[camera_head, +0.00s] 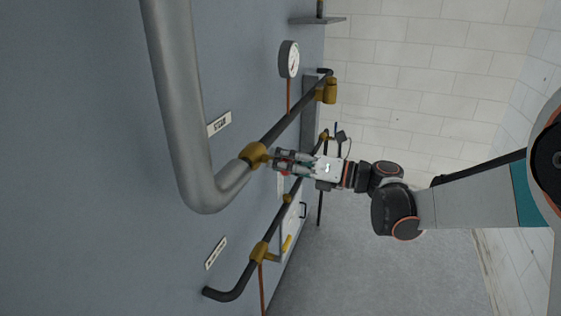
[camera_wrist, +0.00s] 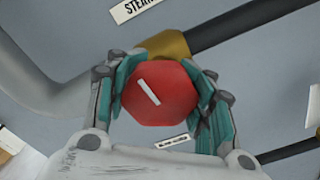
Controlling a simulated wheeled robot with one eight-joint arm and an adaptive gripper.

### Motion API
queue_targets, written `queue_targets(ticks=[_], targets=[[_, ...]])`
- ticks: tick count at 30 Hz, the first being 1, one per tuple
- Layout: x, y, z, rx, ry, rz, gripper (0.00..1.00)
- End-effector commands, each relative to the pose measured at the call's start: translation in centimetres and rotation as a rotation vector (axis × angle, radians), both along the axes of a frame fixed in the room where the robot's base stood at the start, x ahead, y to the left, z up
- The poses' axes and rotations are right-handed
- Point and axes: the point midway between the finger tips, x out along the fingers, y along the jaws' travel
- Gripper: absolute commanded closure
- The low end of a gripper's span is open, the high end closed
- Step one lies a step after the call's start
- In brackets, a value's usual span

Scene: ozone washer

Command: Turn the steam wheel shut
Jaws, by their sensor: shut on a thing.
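The steam wheel (camera_wrist: 157,105) is a red, roughly hexagonal knob with a white bar mark, seen face-on in the wrist view. It sits on a brass valve body (camera_wrist: 165,44), which also shows in the head view (camera_head: 254,154). My gripper (camera_wrist: 160,96) has its teal-padded fingers on either side of the wheel and is shut on it. In the head view my gripper (camera_head: 275,162) reaches in from the right to the valve, and its fingers mostly hide the red wheel. A white label (camera_wrist: 133,8) beginning "STEAM" is on the wall by the valve; it shows in the head view too (camera_head: 219,124).
A thick grey pipe (camera_head: 183,110) bends into the valve along the grey panel. A round gauge (camera_head: 289,59) stands further along. A lower dark pipe (camera_head: 273,227) carries a brass valve with a yellow lever (camera_head: 287,243). Open floor (camera_head: 370,270) lies beyond.

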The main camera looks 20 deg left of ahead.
Motion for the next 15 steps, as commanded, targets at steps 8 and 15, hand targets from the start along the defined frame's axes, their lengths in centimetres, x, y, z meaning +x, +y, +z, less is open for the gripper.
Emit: queue_targets(ticks=[8, 15], targets=[[-0.13, 0.0, -0.22, 0.003, 0.085, 0.002, 0.8], [-0.14, 0.0, -0.23, 0.004, 0.103, 0.003, 0.8]])
